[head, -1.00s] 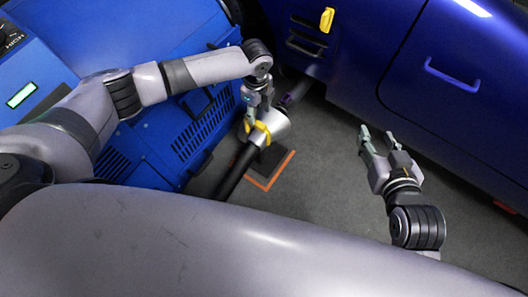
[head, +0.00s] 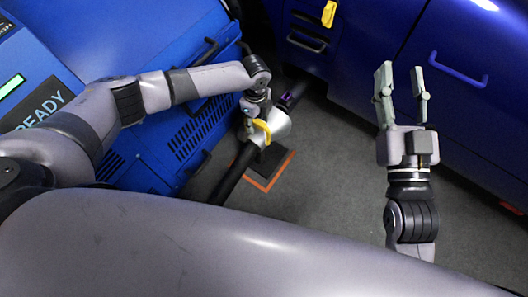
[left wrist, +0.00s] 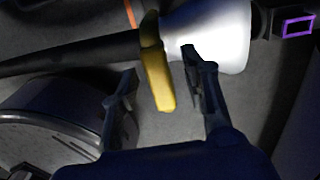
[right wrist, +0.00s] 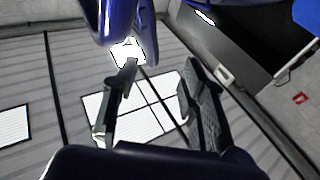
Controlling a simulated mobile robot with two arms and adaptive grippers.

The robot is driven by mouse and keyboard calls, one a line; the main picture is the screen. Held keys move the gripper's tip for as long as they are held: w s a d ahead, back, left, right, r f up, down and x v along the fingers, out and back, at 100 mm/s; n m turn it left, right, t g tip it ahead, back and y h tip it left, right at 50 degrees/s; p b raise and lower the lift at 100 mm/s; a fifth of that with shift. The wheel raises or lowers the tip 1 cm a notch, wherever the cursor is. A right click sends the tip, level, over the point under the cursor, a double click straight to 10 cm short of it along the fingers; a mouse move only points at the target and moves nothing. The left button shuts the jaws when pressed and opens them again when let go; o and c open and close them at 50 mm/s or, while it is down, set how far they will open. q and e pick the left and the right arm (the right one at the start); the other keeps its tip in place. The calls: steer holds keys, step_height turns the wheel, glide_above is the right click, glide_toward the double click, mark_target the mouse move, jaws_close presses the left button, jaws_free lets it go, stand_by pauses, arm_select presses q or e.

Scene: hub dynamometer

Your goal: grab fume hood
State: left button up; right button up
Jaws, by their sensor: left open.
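The fume hood (head: 279,124) is a silver-white cone on a black hose, with a yellow handle (head: 262,131). It lies low between the blue machine and the blue car. My left gripper (head: 256,122) is at the handle, seen from above. In the left wrist view the hood (left wrist: 215,35) is close, and the yellow handle (left wrist: 157,78) stands between the two spread fingers of the left gripper (left wrist: 160,65). I cannot tell whether either finger touches it. My right gripper (head: 402,78) is open and empty in front of the car's side, fingers pointing up the picture.
The blue machine (head: 190,130) with vents and a screen stands at left. The blue car (head: 450,100) with a handle bar fills the upper right. An orange floor marking (head: 270,180) lies below the hood. Grey floor (head: 330,170) between them is clear.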

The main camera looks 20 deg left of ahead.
arm_select(q)
steer(key=shift+f, duration=0.4)
jaws_close()
stand_by(0.4)
stand_by(0.5)
steer(key=shift+w+r, duration=0.15)
